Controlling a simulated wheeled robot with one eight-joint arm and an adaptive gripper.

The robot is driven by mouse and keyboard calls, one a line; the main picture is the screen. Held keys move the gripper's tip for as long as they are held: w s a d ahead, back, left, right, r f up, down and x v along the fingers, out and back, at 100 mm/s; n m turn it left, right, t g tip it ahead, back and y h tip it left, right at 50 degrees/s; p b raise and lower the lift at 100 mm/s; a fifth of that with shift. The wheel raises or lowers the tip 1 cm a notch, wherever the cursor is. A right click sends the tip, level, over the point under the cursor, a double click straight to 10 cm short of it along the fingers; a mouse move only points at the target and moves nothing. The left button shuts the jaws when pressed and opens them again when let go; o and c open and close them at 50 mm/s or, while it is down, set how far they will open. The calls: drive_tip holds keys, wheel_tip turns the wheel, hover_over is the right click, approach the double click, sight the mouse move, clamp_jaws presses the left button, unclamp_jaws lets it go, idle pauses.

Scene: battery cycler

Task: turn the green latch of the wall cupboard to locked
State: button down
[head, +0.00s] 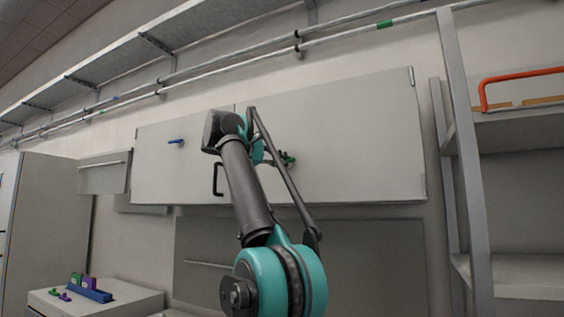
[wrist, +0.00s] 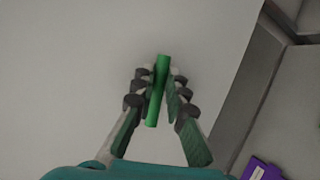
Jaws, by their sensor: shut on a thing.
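The white wall cupboard (head: 350,140) has two doors and hangs in the middle of the head view. The green latch (wrist: 157,92) is a bar on a pale door face in the wrist view. It stands nearly upright in that picture, its top leaning a little right. My gripper (wrist: 158,90) is shut on the green latch, with fingers on both sides of it. In the head view my gripper (head: 287,159) is at the right door, and my arm partly hides it and the latch.
A blue latch (head: 176,142) and a dark handle (head: 218,179) are on the left door. A shelf rack with an orange-railed item (head: 522,88) stands at the right. A low cabinet (head: 120,303) holds a blue rack (head: 90,294). A purple object (wrist: 262,169) shows in the wrist view.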

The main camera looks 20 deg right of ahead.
drive_tip(key=shift+f+m+y, duration=0.1)
drive_tip(key=shift+m+y, duration=0.4)
drive_tip(key=shift+m, duration=0.3)
drive_tip(key=c, duration=1.5)
unclamp_jaws()
drive_tip(key=shift+c, duration=0.2)
drive_tip(key=v, duration=1.2)
